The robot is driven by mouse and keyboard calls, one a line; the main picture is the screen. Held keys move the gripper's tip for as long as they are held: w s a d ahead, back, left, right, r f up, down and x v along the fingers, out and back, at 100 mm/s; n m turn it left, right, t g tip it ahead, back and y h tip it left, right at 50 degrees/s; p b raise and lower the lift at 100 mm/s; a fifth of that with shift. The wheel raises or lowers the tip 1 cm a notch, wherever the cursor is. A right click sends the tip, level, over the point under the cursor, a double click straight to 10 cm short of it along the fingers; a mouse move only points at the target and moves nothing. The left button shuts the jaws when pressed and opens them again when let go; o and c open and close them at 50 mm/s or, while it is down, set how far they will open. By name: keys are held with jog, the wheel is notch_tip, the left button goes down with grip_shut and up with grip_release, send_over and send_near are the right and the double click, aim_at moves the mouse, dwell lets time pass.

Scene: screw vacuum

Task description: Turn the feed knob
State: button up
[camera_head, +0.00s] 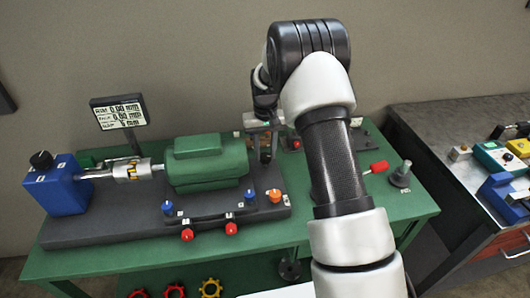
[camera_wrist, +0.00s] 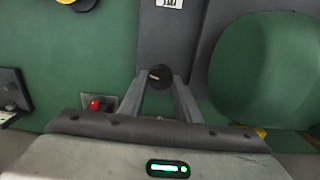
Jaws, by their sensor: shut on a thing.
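A small round black knob (camera_wrist: 160,76) with a pale pointer mark shows in the wrist view, on a dark grey strip beside a large green rounded body. My gripper (camera_wrist: 160,88) has one finger on each side of this knob and is shut on it. In the head view my gripper (camera_head: 265,148) reaches down at the right end of the green motor (camera_head: 207,162); the held knob is hidden there. A white label (camera_wrist: 168,3) lies beyond the knob, cut off by the frame edge, too small to read.
Red and blue knobs line the motor's front, with an orange knob (camera_head: 274,196) nearby. A red button (camera_wrist: 96,104) sits left of my fingers.

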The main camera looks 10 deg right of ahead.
aim_at(266, 155)
jog(key=m, duration=0.3)
jog(key=shift+m, duration=2.1)
jog(key=o, duration=1.1)
jog(key=shift+c, duration=0.2)
jog(key=shift+r, duration=0.15)
notch_tip(266, 155, up, 17)
jog(key=shift+p, duration=0.35)
jog(key=shift+d+r, duration=0.1)
jog(key=shift+r, duration=0.1)
